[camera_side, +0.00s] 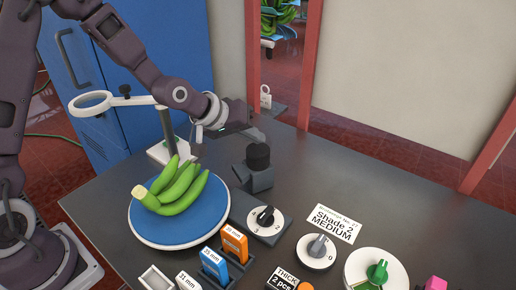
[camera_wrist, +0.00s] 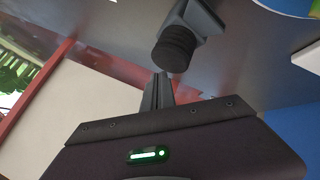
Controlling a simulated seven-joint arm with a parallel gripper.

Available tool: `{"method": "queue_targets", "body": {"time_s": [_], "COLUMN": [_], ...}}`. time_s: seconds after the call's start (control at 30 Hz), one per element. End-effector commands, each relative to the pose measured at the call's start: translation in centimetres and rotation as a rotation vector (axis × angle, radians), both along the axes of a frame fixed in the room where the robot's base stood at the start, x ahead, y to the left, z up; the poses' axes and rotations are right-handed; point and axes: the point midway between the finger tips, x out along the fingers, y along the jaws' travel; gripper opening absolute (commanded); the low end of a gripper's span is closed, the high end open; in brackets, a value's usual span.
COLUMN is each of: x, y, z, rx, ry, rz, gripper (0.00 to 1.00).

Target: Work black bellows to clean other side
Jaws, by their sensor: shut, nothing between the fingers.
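The black bellows (camera_side: 258,157) stands upright on a dark block at the back of the grey table, just right of the blue turntable. In the wrist view the ribbed bellows (camera_wrist: 174,50) shows near the top middle, beyond my fingertips. My gripper (camera_side: 254,134) is shut and empty. In the side view it is just above and behind the bellows; whether it touches cannot be told. My shut fingers (camera_wrist: 163,78) also show in the wrist view, with their tips close to the bellows in the picture. Green bananas (camera_side: 178,187) lie on the blue turntable (camera_side: 150,232).
A magnifier stand (camera_side: 93,103) is behind the turntable. A black dial (camera_side: 266,216), a grey dial (camera_side: 318,247) and a green knob (camera_side: 378,271) are in front. Orange and white gauge blocks (camera_side: 234,243) stand at the front. The table's back right is clear.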

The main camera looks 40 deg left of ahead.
Motion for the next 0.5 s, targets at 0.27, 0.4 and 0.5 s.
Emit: {"method": "queue_targets", "body": {"time_s": [0.27, 0.4, 0.5], "x": [0.0, -0.01, -0.02], "y": [0.0, 0.0, -0.01], "z": [0.0, -0.22, -0.62], "rx": [0.0, 0.0, 0.0], "ry": [0.0, 0.0, 0.001], "rz": [0.0, 0.0, 0.0], "gripper": [0.0, 0.0, 0.0]}}
